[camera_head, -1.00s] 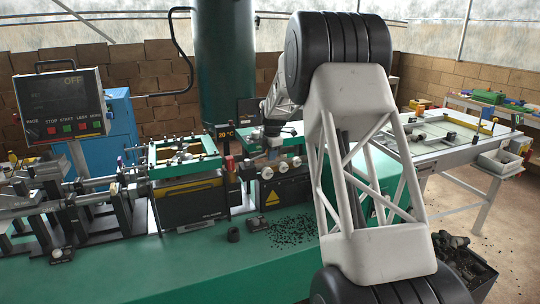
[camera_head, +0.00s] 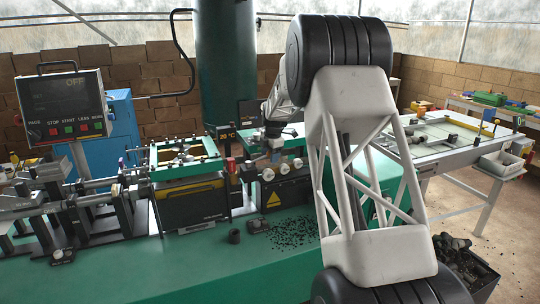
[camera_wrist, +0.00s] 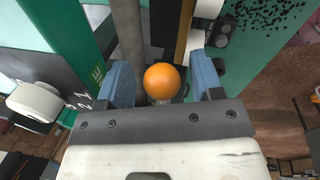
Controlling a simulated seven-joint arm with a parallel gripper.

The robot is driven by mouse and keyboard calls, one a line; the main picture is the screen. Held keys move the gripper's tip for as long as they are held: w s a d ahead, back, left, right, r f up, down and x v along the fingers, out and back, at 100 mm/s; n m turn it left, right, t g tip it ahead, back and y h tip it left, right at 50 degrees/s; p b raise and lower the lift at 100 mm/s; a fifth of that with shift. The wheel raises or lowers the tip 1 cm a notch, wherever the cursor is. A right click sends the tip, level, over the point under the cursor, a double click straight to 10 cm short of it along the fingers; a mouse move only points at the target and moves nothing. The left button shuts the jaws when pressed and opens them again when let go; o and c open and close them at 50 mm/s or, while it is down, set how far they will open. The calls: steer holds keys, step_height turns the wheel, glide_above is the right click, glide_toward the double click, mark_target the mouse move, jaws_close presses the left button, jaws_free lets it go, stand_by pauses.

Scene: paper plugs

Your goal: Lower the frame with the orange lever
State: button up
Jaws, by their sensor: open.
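An orange ball knob (camera_wrist: 162,81), which looks like the end of the orange lever, sits between my fingers in the wrist view. My gripper (camera_wrist: 164,84) is open, with one blue finger on each side of the knob and a small gap visible on both sides. The lever's shaft is mostly hidden beneath the knob. In the head view my gripper (camera_head: 275,150) is small, at the right green frame (camera_head: 292,141), and I cannot make out the orange knob there. A left green frame (camera_head: 168,174) lies level above a black box. I cannot tell which frame the lever moves.
A control screen (camera_head: 62,105) with buttons stands at the left. A thick green column (camera_head: 225,65) rises behind the machine. Black pellets (camera_head: 293,231) and a small black ring (camera_head: 234,236) lie on the green table (camera_head: 170,270). A glass-topped table (camera_head: 440,135) stands at the right.

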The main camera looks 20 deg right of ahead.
steer(key=shift+s+d+r, duration=0.1)
steer(key=shift+s+r, duration=0.15)
steer(key=shift+r, duration=1)
steer(key=shift+s+r, duration=0.2)
steer(key=shift+r, duration=1.1)
steer(key=shift+s+d+r, duration=0.1)
steer(key=shift+s+r, duration=0.15)
steer(key=shift+r, duration=1)
steer(key=s+a+r+m, duration=0.3)
steer(key=s+a, duration=0.2)
steer(key=s, duration=0.5)
steer(key=s+a+r+m, duration=0.3)
steer(key=s+a+m, duration=0.15)
steer(key=s, duration=0.55)
steer(key=s+a+r+m, duration=0.3)
steer(key=s+a, duration=0.3)
steer(key=s, duration=0.4)
steer(key=s+a+f+m, duration=0.2)
steer(key=s+m, duration=0.1)
steer(key=s, duration=0.7)
steer(key=s+a+f+m, duration=0.2)
steer(key=s+f+m, duration=0.1)
steer(key=s, duration=0.8)
steer(key=s+a+f+m, duration=0.3)
steer(key=s+m, duration=0.1)
steer(key=s, duration=0.7)
steer(key=shift+s+f, duration=0.15)
